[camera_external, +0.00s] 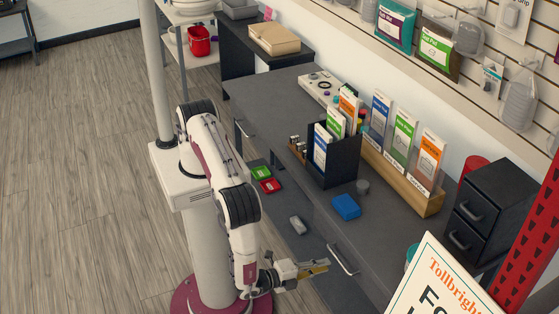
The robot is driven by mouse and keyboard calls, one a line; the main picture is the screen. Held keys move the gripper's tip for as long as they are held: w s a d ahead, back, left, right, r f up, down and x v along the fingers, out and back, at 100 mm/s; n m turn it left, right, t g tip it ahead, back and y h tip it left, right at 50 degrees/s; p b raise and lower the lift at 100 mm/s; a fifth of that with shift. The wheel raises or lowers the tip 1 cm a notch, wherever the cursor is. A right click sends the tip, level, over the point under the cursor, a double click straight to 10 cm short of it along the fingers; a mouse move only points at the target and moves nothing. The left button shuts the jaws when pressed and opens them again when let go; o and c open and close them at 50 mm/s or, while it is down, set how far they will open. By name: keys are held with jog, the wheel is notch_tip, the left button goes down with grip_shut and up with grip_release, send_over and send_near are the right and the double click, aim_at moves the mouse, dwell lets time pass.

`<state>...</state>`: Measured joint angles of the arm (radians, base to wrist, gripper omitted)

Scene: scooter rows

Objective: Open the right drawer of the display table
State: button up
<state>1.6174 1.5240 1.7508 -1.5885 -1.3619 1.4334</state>
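The display table (262,92) is a long dark grey table along the wall. A pale bar handle (342,260) sits on its front towards the near right end, and a second handle (243,130) is on its front at the far left. The finger gap is too small to read. Nothing shows held.
A sign (440,285) stands near right.

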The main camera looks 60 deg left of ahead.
aim_at(339, 261)
jog(key=shift+x, duration=3.8)
grip_shut()
jog(key=f+v, duration=0.2)
jog(key=v, duration=1.1)
jog(key=s+f+v, duration=0.1)
jog(key=f+v, duration=0.2)
jog(key=v, duration=1.1)
jog(key=shift+s+f, duration=0.2)
jog(key=shift+f, duration=0.05)
